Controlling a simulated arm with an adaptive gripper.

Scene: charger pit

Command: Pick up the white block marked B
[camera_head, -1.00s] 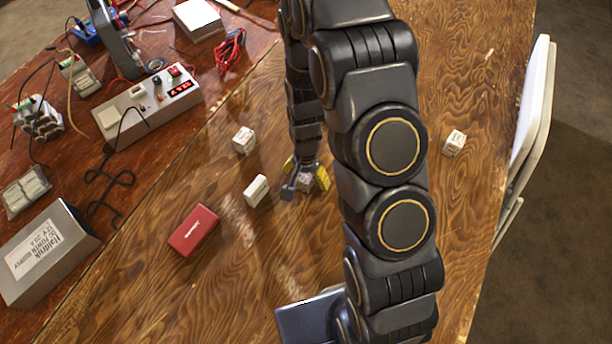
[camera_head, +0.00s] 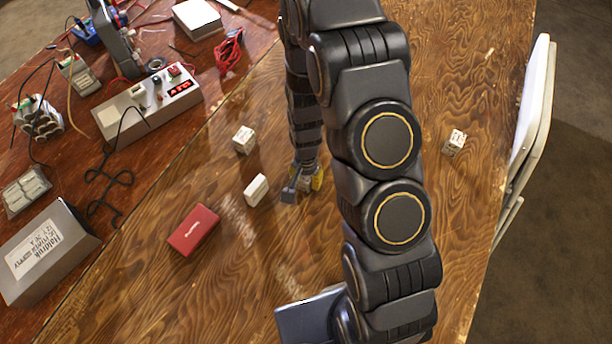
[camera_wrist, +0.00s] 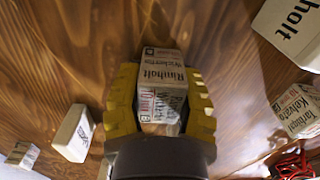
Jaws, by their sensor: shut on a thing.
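My gripper (camera_wrist: 160,105) is shut on a whitish printed block (camera_wrist: 162,80), with a yellow finger on either side of it in the wrist view. In the head view my gripper (camera_head: 304,184) is low over the wooden table (camera_head: 290,240), and the held block is mostly hidden by the fingers. A plain-looking white block (camera_head: 256,190) lies just left of the gripper. Another printed white block (camera_head: 244,139) stands further back, and one more (camera_head: 454,141) is at the right.
A red box (camera_head: 194,230) lies front left. A power supply (camera_head: 45,252), a grey control box (camera_head: 148,107), cables and red wires (camera_head: 229,52) fill the left side. A white folding chair (camera_head: 530,115) stands at the right edge. The table between arm and right block is clear.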

